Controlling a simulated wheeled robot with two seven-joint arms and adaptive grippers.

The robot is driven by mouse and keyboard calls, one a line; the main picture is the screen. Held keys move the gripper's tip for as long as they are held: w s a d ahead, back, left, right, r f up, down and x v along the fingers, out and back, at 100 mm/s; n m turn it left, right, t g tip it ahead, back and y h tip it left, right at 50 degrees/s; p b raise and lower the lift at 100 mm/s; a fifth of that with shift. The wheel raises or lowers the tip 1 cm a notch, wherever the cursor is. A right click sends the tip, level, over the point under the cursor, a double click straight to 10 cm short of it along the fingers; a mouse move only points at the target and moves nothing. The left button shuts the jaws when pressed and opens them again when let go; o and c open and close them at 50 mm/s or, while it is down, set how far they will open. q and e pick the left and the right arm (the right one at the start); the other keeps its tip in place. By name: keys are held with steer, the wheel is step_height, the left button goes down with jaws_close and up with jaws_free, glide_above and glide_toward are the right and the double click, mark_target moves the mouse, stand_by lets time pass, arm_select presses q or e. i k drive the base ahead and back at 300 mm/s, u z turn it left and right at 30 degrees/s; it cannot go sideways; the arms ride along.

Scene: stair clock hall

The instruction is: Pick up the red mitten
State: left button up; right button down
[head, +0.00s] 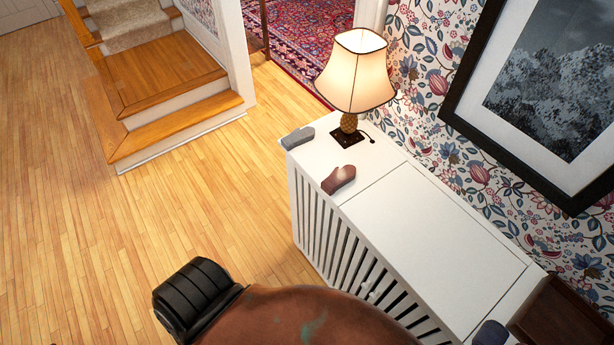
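The red mitten (338,180) is a muted brownish red with a paler patch. It lies flat on top of the white slatted cabinet (455,245), close to its front edge and in front of the lamp. Nothing covers it. A grey mitten (297,138) lies apart from it, at the cabinet's far left corner. Neither of my grippers is in view, and nothing touches the red mitten.
A lit table lamp (353,75) stands behind the mittens. A dark grey-blue object (490,334) sits at the cabinet's near end. A large reddish-brown shape (300,315) with a black ribbed end fills the bottom foreground. Wooden floor (200,205) is clear left of the cabinet.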

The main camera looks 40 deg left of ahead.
mark_target(339, 178)
steer(key=u, duration=0.85)
steer(key=i, duration=0.2)
steer(key=u, duration=0.1)
